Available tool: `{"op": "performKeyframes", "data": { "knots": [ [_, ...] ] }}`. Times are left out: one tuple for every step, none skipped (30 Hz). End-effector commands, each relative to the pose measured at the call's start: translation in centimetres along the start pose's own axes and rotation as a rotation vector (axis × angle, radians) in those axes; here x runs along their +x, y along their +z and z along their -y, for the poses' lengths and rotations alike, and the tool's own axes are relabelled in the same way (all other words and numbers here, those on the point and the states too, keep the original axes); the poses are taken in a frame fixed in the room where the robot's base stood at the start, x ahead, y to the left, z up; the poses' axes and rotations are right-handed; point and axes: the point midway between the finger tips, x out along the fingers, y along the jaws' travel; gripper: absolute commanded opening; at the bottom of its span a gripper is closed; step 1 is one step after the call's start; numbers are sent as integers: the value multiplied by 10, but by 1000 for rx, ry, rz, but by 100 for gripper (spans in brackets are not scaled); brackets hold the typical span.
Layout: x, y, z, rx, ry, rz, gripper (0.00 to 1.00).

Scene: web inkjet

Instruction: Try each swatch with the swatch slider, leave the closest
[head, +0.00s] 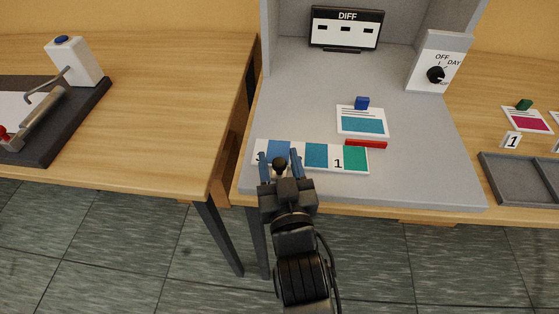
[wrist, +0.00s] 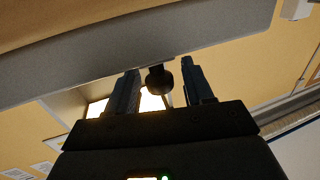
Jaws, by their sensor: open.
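The swatch slider (head: 320,156) is a white strip with several blue-to-green patches, lying near the front edge of the grey booth floor. A "1" is printed by its green end. A dark round knob (head: 279,163) stands near its left end. My gripper (head: 279,154) is open with one finger on each side of the knob; part of the strip's left end is hidden behind it. The knob also shows between the fingers in the wrist view (wrist: 157,80). A white card (head: 361,121) with a teal-blue patch and a blue block lies behind the strip, with a red bar (head: 365,143) between them.
A DIFF display (head: 345,28) with three dark windows stands at the back. A dial box (head: 437,62) marked OFF and DAY is at right. Right of the booth are a magenta card (head: 525,119) and a grey tray (head: 518,179). A white dispenser (head: 77,64) stands far left.

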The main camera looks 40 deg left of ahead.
Motion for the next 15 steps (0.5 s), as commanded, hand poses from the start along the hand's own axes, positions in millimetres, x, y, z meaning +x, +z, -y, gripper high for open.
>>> {"op": "performKeyframes", "data": {
  "knots": [
    [0, 0, 0, 0, 0, 0, 49],
    [0, 0, 0, 0, 0, 0, 46],
    [0, 0, 0, 0, 0, 0, 42],
    [0, 0, 0, 0, 0, 0, 39],
    [0, 0, 0, 0, 0, 0, 36],
    [0, 0, 0, 0, 0, 0, 32],
    [0, 0, 0, 0, 0, 0, 30],
    [0, 0, 0, 0, 0, 0, 27],
    [0, 0, 0, 0, 0, 0, 23],
    [0, 0, 0, 0, 0, 0, 20],
    [0, 0, 0, 0, 0, 0, 17],
    [0, 0, 0, 0, 0, 0, 13],
    [0, 0, 0, 0, 0, -1, 10],
    [0, 0, 0, 0, 0, -1, 8],
    [0, 0, 0, 0, 0, -1, 4]
  ]
}}
